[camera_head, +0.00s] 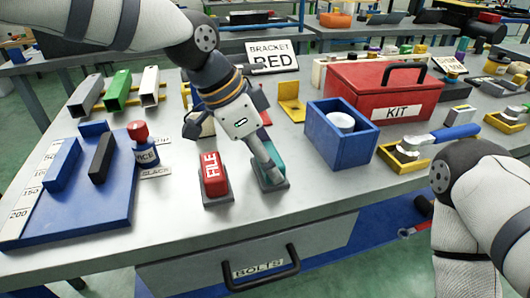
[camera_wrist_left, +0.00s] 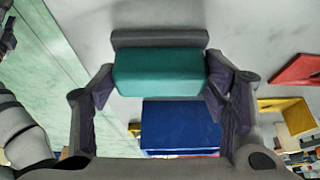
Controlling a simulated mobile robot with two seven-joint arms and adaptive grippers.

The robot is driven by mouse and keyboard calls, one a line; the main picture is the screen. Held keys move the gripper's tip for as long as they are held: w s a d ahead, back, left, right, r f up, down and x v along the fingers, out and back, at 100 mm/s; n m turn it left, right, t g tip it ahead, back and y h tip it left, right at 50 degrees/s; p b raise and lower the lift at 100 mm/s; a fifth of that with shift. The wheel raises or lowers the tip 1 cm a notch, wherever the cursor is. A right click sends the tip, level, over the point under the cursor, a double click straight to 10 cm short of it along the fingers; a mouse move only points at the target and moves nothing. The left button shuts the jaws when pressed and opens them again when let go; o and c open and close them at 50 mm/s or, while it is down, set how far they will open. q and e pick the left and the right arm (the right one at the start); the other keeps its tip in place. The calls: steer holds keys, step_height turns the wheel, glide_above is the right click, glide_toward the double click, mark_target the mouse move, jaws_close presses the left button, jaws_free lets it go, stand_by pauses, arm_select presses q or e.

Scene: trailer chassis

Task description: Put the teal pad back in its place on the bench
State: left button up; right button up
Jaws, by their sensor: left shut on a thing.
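The teal pad (camera_head: 274,168) is a block with a grey base, low over the bench (camera_head: 330,190) or on it; I cannot tell whether it touches. My left gripper (camera_head: 267,160) reaches down onto it from above and is shut on it. In the left wrist view the teal pad (camera_wrist_left: 158,72) lies between the two fingers (camera_wrist_left: 158,85), with its grey strip (camera_wrist_left: 160,38) along the far side. My right arm shows at the lower right of the head view, but its gripper is out of view.
A red block (camera_head: 214,175) on a grey base stands just left of the pad. A blue open box (camera_head: 335,150) holding a white round thing is to the right, near the red KIT case (camera_head: 365,95). A blue board (camera_head: 95,205) lies left. The front strip of bench is clear.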

arm_select(q)
steer(key=o, duration=1.1)
steer(key=shift+r, duration=0.2)
steer(key=v, duration=1.1)
steer(key=shift+s+a+r+p, duration=0.1)
steer(key=shift+a+r+p, duration=0.05)
steer(key=shift+r+p, duration=0.25)
